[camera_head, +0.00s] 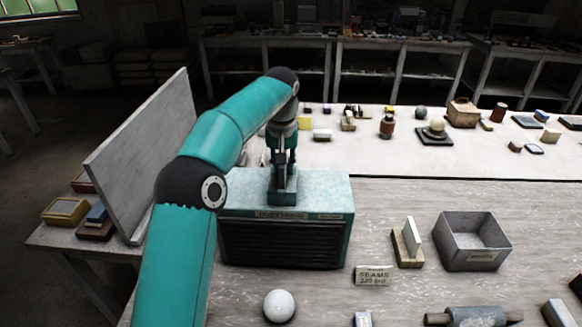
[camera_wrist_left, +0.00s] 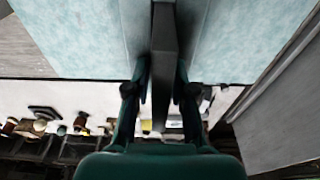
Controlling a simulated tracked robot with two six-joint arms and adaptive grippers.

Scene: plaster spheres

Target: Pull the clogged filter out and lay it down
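My left arm comes in from the left in the head view. Its gripper (camera_head: 284,168) points down over a teal box with a slatted front (camera_head: 335,195). A dark grey-green upright piece, seemingly the clogged filter (camera_head: 284,187), stands at the top of the box under the gripper. In the left wrist view, the dark slab (camera_wrist_left: 162,45) runs between the two fingers of the left gripper (camera_wrist_left: 163,85). A fingertip lies close along each side; I cannot tell whether both touch it. The slab's lower part is hidden. My right gripper is not in view.
A pale upright board (camera_head: 145,150) stands left of the box. To the right are a small white block on a wooden stand (camera_head: 408,244), a grey open bin (camera_head: 472,240) and a label plate (camera_head: 374,276). A white sphere (camera_head: 279,305) lies in front. Bare tabletop shows right of the box.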

